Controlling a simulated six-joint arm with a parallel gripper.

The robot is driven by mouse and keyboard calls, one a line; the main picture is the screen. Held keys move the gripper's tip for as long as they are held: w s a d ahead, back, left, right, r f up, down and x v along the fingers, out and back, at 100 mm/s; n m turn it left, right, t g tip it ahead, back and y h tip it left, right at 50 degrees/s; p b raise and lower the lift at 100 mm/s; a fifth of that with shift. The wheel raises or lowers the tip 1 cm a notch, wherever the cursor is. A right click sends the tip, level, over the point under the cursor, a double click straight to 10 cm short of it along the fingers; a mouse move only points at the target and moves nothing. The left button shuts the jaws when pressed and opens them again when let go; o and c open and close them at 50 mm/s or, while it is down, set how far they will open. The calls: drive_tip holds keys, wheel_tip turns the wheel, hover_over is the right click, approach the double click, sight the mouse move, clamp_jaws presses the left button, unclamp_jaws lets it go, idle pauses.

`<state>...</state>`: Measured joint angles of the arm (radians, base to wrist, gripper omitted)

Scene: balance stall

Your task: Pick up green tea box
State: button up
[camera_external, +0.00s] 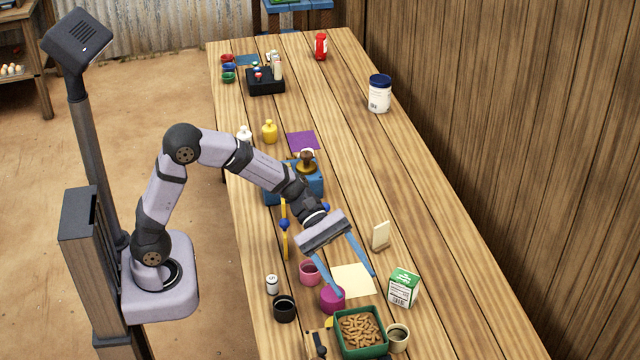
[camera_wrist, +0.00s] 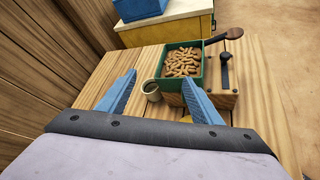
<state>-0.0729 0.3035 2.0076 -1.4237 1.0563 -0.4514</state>
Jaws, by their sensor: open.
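The green tea box (camera_external: 403,288) is a small upright carton, green on top and white on its printed sides. It stands on the wooden table in the external view, to the right of the pale square mat. My gripper (camera_external: 354,284) is open and empty above the pale mat, left of the box, with its blue fingers spread wide and pointing down. In the wrist view my gripper's two fingers (camera_wrist: 165,97) stand apart with nothing between them. The tea box cannot be made out in the wrist view.
A green tray of brown pieces (camera_external: 341,325) and a dark-filled cup (camera_external: 398,338) stand in front of the box. A magenta pot (camera_external: 333,299) and pink cup (camera_external: 310,272) are near my fingers. A cream block (camera_external: 381,235) stands behind. The table right of the box is clear.

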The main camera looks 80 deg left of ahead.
drive_tip(key=w+a+n+t+h+b, duration=0.1)
drive_tip(key=w+a+n+t+b, duration=0.1)
drive_tip(key=w+n+t, duration=0.45)
drive_tip(key=n+t+b, duration=0.1)
drive_tip(key=n+b, duration=0.1)
drive_tip(key=n, duration=0.2)
hover_over(416, 281)
drive_tip(key=s+v, duration=0.1)
drive_tip(key=v, duration=0.4)
drive_tip(key=shift+w+d+f+m, duration=0.15)
drive_tip(key=shift+w+d+m, duration=0.1)
drive_tip(key=shift+w+d, duration=0.05)
drive_tip(key=shift+t, duration=0.25)
wheel_tip(416, 281, down, 9)
drive_tip(key=shift+w+f, duration=0.1)
drive_tip(key=shift+p+x, duration=0.65)
drive_tip(key=shift+x, duration=1.85)
drive_tip(key=shift+f, duration=0.1)
drive_tip(key=c, duration=1.1)
